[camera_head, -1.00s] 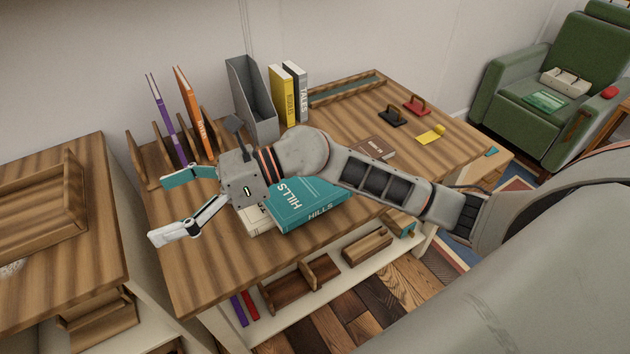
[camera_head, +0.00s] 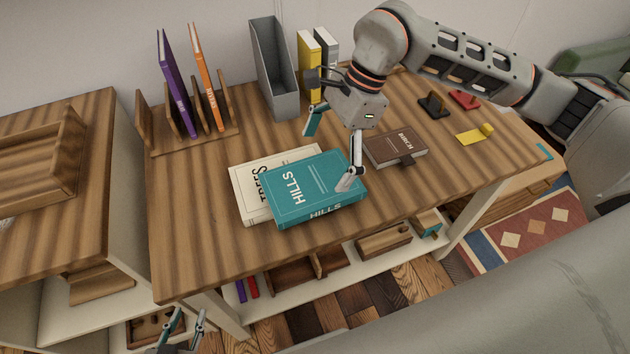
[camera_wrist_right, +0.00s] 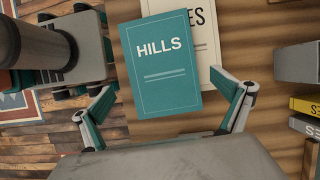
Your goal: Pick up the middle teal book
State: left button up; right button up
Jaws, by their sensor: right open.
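The teal book titled HILLS (camera_head: 315,186) lies flat on top of a cream book (camera_head: 247,187), offset to the right so the cream cover shows at its left and back. My right gripper (camera_head: 328,156) is open and empty above the teal book's back right part. In the right wrist view the teal book (camera_wrist_right: 162,65) appears between the spread fingers (camera_wrist_right: 167,92), with the cream book (camera_wrist_right: 206,42) partly hidden under it. My left gripper (camera_head: 186,324) is low at the bottom left, in front of the desk, fingers apart and empty.
A brown book (camera_head: 395,148) lies right of the stack. A wooden rack (camera_head: 146,130) with purple and orange books and a grey file holder (camera_head: 274,70) stand behind. Yellow (camera_head: 309,65) and grey books stand upright further right. The desk's front left is clear.

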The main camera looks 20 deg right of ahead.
aim_at(312, 182)
jog(key=x, duration=0.6)
jog(key=shift+a+f, duration=0.1)
jog(key=shift+f, duration=0.25)
jog(key=shift+w, duration=0.1)
jog(key=c, duration=1.1)
